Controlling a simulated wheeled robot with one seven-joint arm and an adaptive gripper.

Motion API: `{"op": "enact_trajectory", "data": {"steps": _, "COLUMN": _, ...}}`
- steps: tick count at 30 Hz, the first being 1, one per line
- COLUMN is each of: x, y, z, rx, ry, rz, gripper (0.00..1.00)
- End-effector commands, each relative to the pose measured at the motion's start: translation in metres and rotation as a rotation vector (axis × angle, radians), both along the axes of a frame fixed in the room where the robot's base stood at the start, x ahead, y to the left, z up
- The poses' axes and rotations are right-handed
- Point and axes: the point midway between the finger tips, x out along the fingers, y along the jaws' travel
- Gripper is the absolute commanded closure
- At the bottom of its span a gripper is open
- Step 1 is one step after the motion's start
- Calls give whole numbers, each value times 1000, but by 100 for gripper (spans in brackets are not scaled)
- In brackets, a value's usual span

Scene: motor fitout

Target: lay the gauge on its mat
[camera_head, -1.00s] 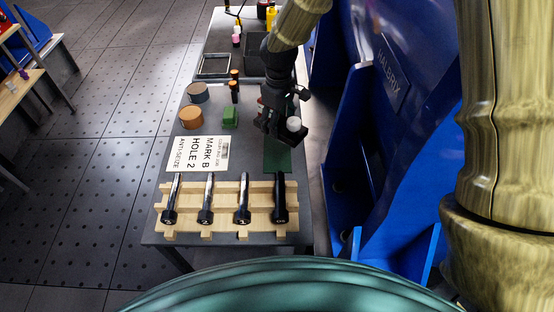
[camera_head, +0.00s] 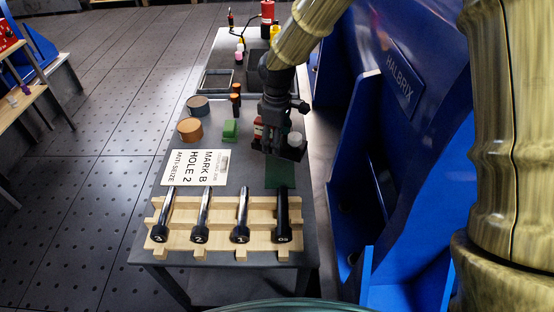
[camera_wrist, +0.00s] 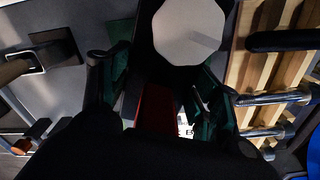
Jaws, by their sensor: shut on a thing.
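My gripper (camera_head: 279,146) is shut on the gauge, above the far end of a dark green mat (camera_head: 281,178). In the wrist view the pale face (camera_wrist: 188,32) looks large, and a red part (camera_wrist: 155,108) lies between the dark fingers. The gripper hides much of the gauge and the mat's far end. I cannot tell how high the gauge is above the mat.
A wooden rack (camera_head: 214,210) with several dark bolts stands at the table's near edge. A white label card (camera_head: 194,168) lies left of the mat. A green block (camera_head: 230,130) and an orange-brown round tin (camera_head: 190,130) stand farther back. A blue machine (camera_head: 350,150) rises at right.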

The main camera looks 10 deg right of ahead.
Motion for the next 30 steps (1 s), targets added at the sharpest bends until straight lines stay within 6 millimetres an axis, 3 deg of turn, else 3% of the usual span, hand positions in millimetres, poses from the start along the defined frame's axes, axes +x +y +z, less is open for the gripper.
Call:
{"op": "enact_trajectory", "data": {"steps": 4, "x": 0, "y": 0, "z": -23, "rx": -1, "ry": 1, "rz": 0, "gripper": 96}}
{"op": "enact_trajectory", "data": {"steps": 11, "x": 0, "y": 0, "z": -36, "rx": -1, "ry": -1, "rz": -1, "gripper": 96}}
{"op": "enact_trajectory", "data": {"steps": 19, "x": 0, "y": 0, "z": -65, "rx": -1, "ry": 0, "rz": 0, "gripper": 96}}
{"op": "enact_trajectory", "data": {"steps": 30, "x": 0, "y": 0, "z": -69, "rx": 0, "ry": -1, "rz": -1, "gripper": 96}}
